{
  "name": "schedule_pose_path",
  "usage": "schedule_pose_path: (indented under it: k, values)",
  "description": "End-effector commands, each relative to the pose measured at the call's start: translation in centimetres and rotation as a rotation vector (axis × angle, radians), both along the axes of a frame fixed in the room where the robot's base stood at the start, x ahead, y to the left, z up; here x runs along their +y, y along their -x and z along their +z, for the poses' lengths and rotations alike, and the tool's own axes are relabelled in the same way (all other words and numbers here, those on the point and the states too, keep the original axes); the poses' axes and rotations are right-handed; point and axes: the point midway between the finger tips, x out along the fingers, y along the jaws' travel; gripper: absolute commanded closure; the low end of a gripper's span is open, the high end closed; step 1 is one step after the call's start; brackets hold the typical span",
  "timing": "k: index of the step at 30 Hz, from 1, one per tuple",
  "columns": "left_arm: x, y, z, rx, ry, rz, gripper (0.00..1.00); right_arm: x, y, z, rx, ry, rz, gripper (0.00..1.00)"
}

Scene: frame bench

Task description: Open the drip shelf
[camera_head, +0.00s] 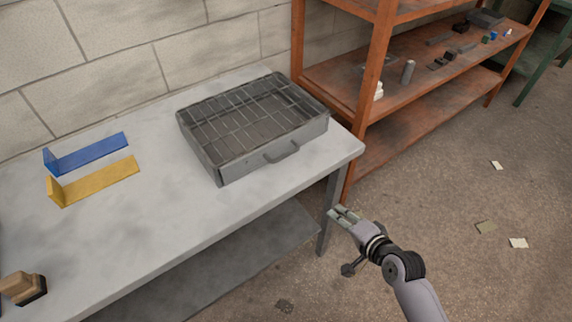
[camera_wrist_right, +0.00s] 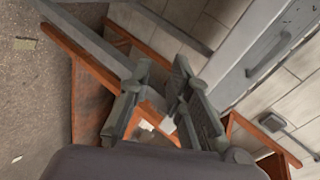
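The drip shelf appears to be a grey metal box with a wire grid top (camera_head: 222,165) on the right end of the bench. Its bar handle (camera_head: 281,152) is on the front face, which looks closed. The handle also shows in the right wrist view (camera_wrist_right: 268,54), at the upper right. My right gripper (camera_head: 341,214) is in front of the bench's right corner, below and right of the handle and clear of it. In the right wrist view its two fingers (camera_wrist_right: 163,72) stand apart with nothing held between them. My left gripper is not in view.
The grey bench (camera_head: 150,228) has a blue bracket (camera_head: 90,152), a yellow bracket (camera_head: 97,184) and a brown block-like object (camera_head: 22,288) on it. An orange shelf rack (camera_head: 372,80) stands close to its right. Floor in front is mostly clear, with scattered paper scraps.

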Motion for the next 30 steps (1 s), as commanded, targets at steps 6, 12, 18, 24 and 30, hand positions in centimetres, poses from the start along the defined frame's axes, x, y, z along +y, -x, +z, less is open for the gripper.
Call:
schedule_pose_path:
  k: [6, 12, 18, 24, 30]
  values:
    - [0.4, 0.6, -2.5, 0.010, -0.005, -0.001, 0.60, 3.5, 0.2, 10.3, -0.089, -0.269, 0.040, 0.82]
    - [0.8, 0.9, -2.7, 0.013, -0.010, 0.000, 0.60, 4.7, 0.6, 13.5, -0.104, -0.346, 0.063, 0.82]
    - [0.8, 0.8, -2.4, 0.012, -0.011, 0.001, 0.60, 6.4, -1.6, 13.3, -0.106, -0.351, 0.063, 0.82]
    - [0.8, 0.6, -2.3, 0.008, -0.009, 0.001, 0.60, 8.9, -5.1, 12.2, -0.106, -0.349, 0.063, 0.82]
    - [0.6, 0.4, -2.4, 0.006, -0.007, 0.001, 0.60, 11.4, -8.5, 11.3, -0.106, -0.347, 0.063, 0.82]
